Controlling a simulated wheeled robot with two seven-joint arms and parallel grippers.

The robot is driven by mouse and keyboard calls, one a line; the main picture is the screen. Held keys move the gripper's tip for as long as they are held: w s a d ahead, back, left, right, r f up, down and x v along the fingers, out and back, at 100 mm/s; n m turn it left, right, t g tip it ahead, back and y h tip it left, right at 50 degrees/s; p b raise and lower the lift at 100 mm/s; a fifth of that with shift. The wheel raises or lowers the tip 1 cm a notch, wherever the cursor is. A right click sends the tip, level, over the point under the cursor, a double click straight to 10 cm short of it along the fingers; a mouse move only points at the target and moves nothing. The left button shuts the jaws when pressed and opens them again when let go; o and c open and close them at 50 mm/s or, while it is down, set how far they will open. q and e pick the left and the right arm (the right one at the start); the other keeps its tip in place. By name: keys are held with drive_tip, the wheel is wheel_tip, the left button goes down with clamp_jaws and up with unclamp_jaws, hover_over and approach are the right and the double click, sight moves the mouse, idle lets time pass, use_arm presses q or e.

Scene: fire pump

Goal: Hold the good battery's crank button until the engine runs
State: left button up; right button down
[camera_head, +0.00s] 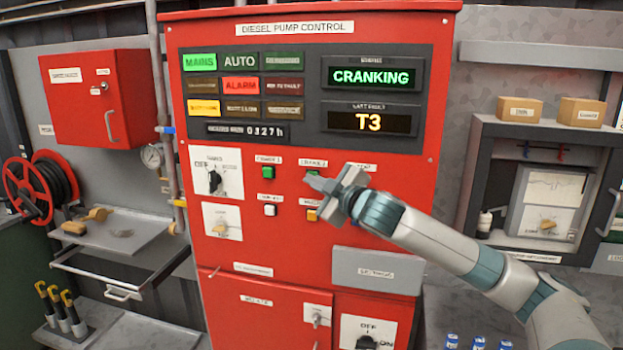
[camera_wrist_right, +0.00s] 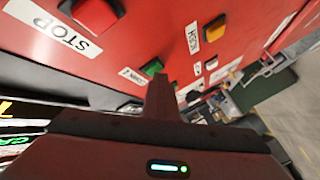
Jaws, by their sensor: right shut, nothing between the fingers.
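The red pump control panel (camera_head: 290,240) fills the middle of the head view. Its upper display (camera_head: 371,76) reads CRANKING, and the lower one (camera_head: 367,122) reads T3. The left green crank button (camera_head: 268,172) is uncovered. My right gripper (camera_head: 318,183) is shut and empty, its tip at the right green crank button (camera_head: 312,171), which it mostly hides. Contact cannot be told for certain. In the right wrist view the shut fingers (camera_wrist_right: 160,90) point at the panel, with a green button (camera_wrist_right: 152,68) just beside the tip. My left gripper is not in view.
A red STOP button (camera_wrist_right: 95,14) stands near my right fingers. A white button (camera_head: 270,210) and an orange button (camera_head: 312,215) sit below the green ones. A black selector (camera_head: 214,181) is at the panel's left. A tool tray (camera_head: 115,236) juts out at the left.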

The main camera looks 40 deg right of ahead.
drive_tip(key=shift+a, duration=0.1)
idle(0.3)
drive_tip(key=shift+s+a, duration=2.2)
drive_tip(key=shift+a, duration=0.3)
